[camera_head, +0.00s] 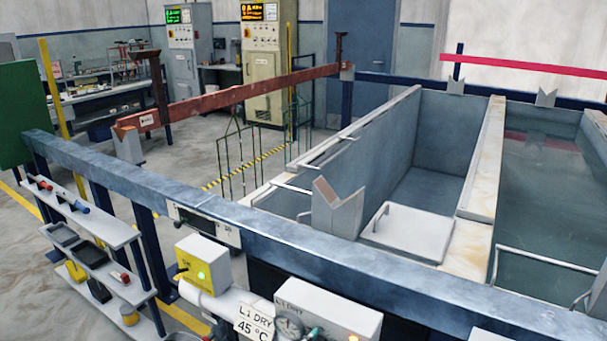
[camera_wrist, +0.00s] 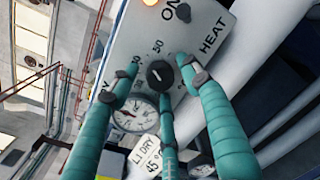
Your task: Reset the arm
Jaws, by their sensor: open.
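My gripper (camera_wrist: 158,80) has three teal fingers with dark joints, spread apart in the wrist view. The fingertips stand around a black knob (camera_wrist: 159,74) on a white control panel (camera_wrist: 212,40), with gaps between knob and the side fingers. I cannot tell whether the lower finger touches the knob. Nothing is held. In the head view, a bit of teal (camera_head: 314,334) shows at the bottom edge, at the control box (camera_head: 315,299) with the gauge; the rest of the arm is out of that view.
A round gauge (camera_wrist: 137,116) and "L1 DRY 45 °C" label (camera_wrist: 147,160) sit beside the fingers. A blue rail (camera_head: 290,255) runs behind the box. Tanks (camera_head: 440,150) lie beyond.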

